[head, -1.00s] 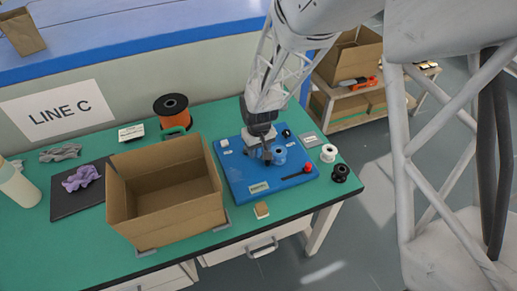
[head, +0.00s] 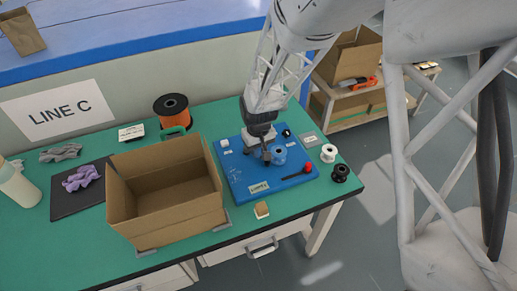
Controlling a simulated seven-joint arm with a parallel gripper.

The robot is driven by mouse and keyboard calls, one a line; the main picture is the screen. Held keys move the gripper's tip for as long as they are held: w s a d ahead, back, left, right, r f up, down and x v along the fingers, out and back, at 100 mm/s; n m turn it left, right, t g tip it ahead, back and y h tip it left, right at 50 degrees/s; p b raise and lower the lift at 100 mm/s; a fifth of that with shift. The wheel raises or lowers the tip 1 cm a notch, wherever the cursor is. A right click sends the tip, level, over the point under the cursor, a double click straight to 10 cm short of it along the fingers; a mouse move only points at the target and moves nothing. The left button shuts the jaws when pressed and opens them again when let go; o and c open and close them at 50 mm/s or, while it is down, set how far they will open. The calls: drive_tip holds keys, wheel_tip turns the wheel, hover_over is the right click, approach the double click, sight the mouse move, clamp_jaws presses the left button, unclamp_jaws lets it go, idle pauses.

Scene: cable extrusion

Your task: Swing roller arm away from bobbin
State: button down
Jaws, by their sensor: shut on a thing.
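A blue base board (head: 240,185) lies on the green bench with a small fixture on it. A blue bobbin (head: 279,154) sits on the board, just right of my gripper (head: 266,158). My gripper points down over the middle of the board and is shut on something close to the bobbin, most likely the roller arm. The roller arm is too small and too covered by my gripper to make out clearly. A lever with a red knob (head: 307,168) lies at the board's right side.
An open cardboard box (head: 165,225) stands left of the board. An orange cable spool (head: 172,106) is behind. A white spool (head: 328,153) and a black spool (head: 340,173) stand at the right edge.

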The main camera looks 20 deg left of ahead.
drive_tip(key=m, duration=0.1)
drive_tip(key=s+m, duration=0.1)
drive_tip(key=m, duration=0.1)
drive_tip(key=shift+s+a, duration=0.15)
drive_tip(key=shift+a, duration=0.1)
drive_tip(key=m, duration=0.1)
drive_tip(key=s+m, duration=0.1)
drive_tip(key=m, duration=0.1)
drive_tip(key=shift+a, duration=0.35)
drive_tip(key=shift+s+a+m, duration=0.2)
drive_tip(key=shift+a+m, duration=0.05)
drive_tip(key=shift+m, duration=0.35)
drive_tip(key=shift+s+a+m, duration=0.2)
drive_tip(key=shift+m, duration=0.4)
drive_tip(key=shift+s+a+m, duration=0.1)
drive_tip(key=shift+a+m, duration=0.15)
drive_tip(key=shift+m, duration=0.4)
drive_tip(key=shift+s+a+m, duration=0.1)
drive_tip(key=shift+a+m, duration=0.15)
drive_tip(key=shift+m, duration=0.4)
drive_tip(key=c, duration=1)
unclamp_jaws()
